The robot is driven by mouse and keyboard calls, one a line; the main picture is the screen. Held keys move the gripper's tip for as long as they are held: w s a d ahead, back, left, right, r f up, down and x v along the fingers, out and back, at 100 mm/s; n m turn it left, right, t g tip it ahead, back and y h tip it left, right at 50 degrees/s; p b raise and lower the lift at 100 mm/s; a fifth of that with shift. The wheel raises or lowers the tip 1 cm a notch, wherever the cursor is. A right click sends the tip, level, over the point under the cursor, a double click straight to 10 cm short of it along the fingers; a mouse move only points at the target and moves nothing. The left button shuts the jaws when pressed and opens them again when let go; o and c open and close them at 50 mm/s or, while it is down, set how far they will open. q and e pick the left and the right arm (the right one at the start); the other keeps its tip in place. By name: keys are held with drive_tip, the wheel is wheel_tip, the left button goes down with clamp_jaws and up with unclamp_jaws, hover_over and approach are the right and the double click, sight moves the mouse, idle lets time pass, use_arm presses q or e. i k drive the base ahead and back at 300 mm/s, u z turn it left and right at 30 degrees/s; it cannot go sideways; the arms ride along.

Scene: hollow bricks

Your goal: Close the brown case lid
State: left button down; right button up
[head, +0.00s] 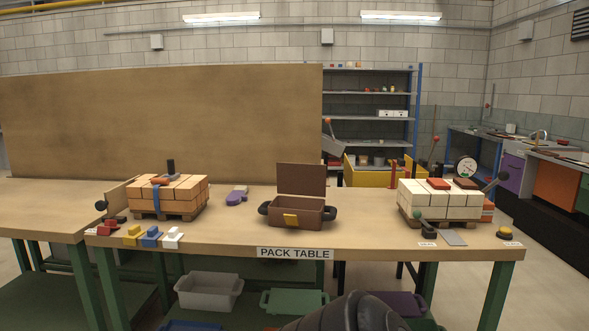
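The brown case (297,213) stands on the pack table (365,243), near its middle. Its lid (301,179) is open and stands nearly upright at the back of the case. The inside of the case is only partly visible and looks empty. Neither of my grippers is in view. A dark rounded part, probably of my own arm, shows at the bottom edge, well in front of the table.
A pallet of orange bricks (168,194) stands left of the case, and a pallet of cream bricks (439,202) stands right. A purple item (236,197) lies behind left. Small coloured blocks (151,237) line the front left edge. Table space directly around the case is clear.

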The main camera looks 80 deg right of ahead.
sight(296, 179)
drive_tip(key=z, duration=3.4)
drive_tip(key=i, duration=0.9)
